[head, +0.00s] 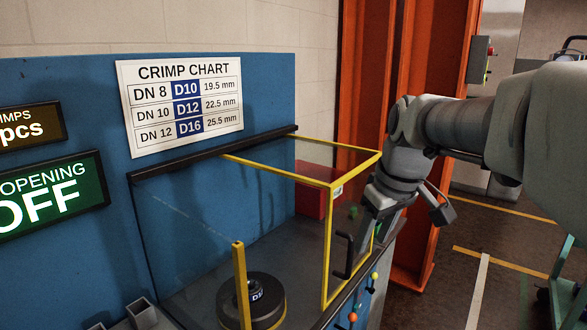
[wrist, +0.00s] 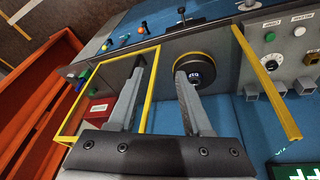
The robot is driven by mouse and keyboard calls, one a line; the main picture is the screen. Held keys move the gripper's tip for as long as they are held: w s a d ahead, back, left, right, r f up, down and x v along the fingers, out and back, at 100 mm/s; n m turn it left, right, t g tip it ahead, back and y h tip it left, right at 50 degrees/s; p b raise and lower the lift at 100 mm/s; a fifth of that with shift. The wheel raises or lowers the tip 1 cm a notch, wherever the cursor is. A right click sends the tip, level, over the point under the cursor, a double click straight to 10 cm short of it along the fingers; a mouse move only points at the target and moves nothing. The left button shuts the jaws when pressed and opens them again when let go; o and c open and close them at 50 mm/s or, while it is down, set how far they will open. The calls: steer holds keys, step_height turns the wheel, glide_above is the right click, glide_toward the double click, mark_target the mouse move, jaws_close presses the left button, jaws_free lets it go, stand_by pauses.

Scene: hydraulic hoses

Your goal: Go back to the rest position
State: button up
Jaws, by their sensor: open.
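My gripper (wrist: 160,75) is open and empty in the wrist view, its two grey fingers spread apart. Beyond the fingers in that view are a black round die (wrist: 193,68) with a yellow ring and a yellow-framed clear guard (wrist: 158,62). In the head view my arm reaches in from the right and bends down at the guard's right side. My gripper (head: 368,215) is partly hidden there by the guard's frame. I cannot tell whether it touches the guard (head: 331,225). The black die (head: 268,300) sits on the bench inside the guard.
A blue panel carries a crimp chart (head: 182,105) and a green OFF display (head: 45,200). A red box (head: 313,190) stands at the bench's far end. An orange post (head: 365,80) rises behind my arm. Open floor (head: 475,230) lies to the right.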

steer(key=s+f+m+t, duration=0.1)
steer(key=s+f+m, duration=0.1)
steer(key=s, duration=0.7)
steer(key=s+f+m, duration=0.3)
steer(key=s, duration=0.6)
steer(key=shift+a+f+t+h, duration=0.25)
steer(key=shift+t+h, duration=0.15)
